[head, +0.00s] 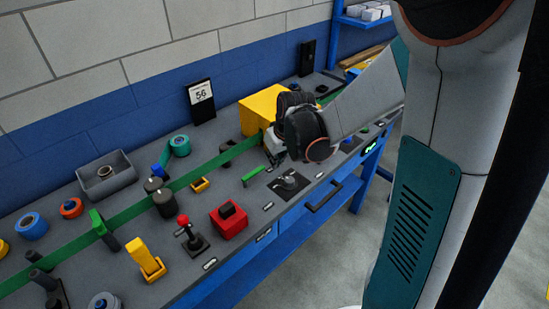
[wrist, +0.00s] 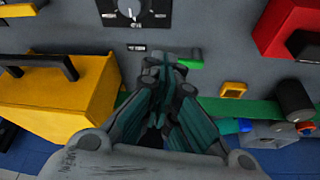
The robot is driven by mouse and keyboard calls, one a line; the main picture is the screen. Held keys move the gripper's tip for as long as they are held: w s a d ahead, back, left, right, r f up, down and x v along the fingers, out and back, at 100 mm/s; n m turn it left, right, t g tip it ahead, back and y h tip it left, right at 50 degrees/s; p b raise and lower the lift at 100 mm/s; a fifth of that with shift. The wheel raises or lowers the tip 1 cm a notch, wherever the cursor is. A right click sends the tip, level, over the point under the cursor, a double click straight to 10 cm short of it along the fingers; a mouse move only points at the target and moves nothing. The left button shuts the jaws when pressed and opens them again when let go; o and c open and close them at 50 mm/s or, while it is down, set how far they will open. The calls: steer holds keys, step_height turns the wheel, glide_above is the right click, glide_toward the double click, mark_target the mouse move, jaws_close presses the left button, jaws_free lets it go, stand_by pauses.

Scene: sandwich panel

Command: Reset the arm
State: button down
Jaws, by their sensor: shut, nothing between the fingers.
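My arm reaches over a grey panel bench (head: 150,225) in the head view. My gripper (head: 273,146) is over the bench's far right part, close to a yellow box (head: 258,112), and is partly hidden behind my own wrist. In the wrist view my gripper (wrist: 165,78) has its fingers together, with nothing between them. The fingertips are near a green handle (wrist: 185,59). I cannot tell whether they touch it. The yellow box (wrist: 60,105) with a black handle is to the left of the fingers.
A red-knobbed joystick (head: 188,232), a yellow switch (head: 146,259) and a grey bin (head: 105,174) stand on the bench. The floor (head: 330,240) in front is clear.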

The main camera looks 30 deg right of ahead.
steer(key=s+a+r+t, duration=0.1)
steer(key=s+a+r, duration=0.1)
steer(key=s+r, duration=0.2)
steer(key=s+a+r+t, duration=0.1)
steer(key=s+a+r, duration=0.2)
steer(key=s, duration=0.6)
steer(key=s+a+r+m, duration=0.1)
steer(key=s+a+r, duration=0.2)
steer(key=s+r, duration=0.3)
steer(key=shift+s+r+t, duration=0.35)
steer(key=shift+r+t, duration=0.05)
